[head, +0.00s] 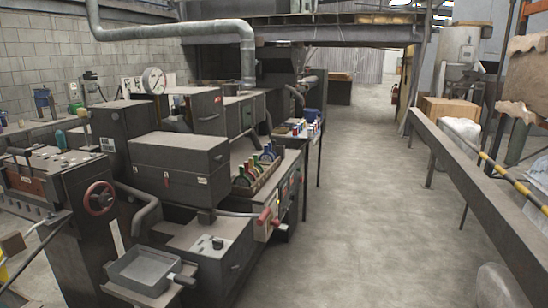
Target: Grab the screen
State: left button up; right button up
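I see nothing that I can clearly identify as a screen in the head view. Neither of my grippers shows in this view. A pale grey rounded shape (498,285) is cut off at the bottom right, and I cannot tell what it is. A grey rectangular tray (150,268) with a handle sticks out from the machine at the lower left.
Dark machines (180,160) with a red handwheel (99,198) fill the left side. A narrow table (300,130) holds small bottles. A long metal beam (450,165) runs along the right, near a cardboard box (450,109). The concrete floor (350,210) between is clear.

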aim_at(272, 153)
jog(key=i+l+z, duration=0.35)
jog(key=i, duration=0.7)
jog(key=i+z, duration=0.35)
jog(key=i, duration=0.75)
jog(key=i+l+u, duration=0.1)
jog(key=i+u, duration=0.2)
jog(key=i, duration=0.2)
jog(key=i+l+u, duration=0.3)
jog(key=i, duration=0.2)
jog(key=i+l+u, duration=0.3)
jog(key=i, duration=0.15)
